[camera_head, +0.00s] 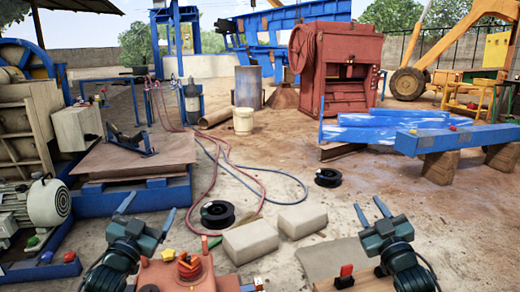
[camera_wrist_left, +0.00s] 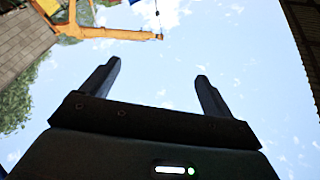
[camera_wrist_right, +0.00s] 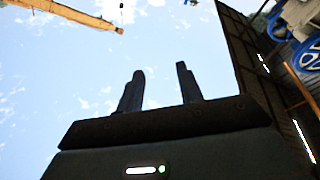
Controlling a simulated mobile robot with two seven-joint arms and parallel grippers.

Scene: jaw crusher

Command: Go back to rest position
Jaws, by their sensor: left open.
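My left gripper (camera_head: 149,207) is raised at the bottom left of the head view, fingers pointing up and apart. In the left wrist view the left gripper (camera_wrist_left: 159,72) is open and empty against the sky. My right gripper (camera_head: 369,209) is raised at the bottom right of the head view. In the right wrist view the right gripper (camera_wrist_right: 160,70) has its fingers apart, with a narrower gap and only sky between them. Neither gripper touches anything that I can see.
Two pale blocks (camera_head: 250,239) lie on the ground between the grippers. A red machine part (camera_head: 176,272) with a red knob is close beside my left gripper. A black reel (camera_head: 218,213) and hoses lie beyond. A blue beam (camera_head: 460,137) rests on blocks at right.

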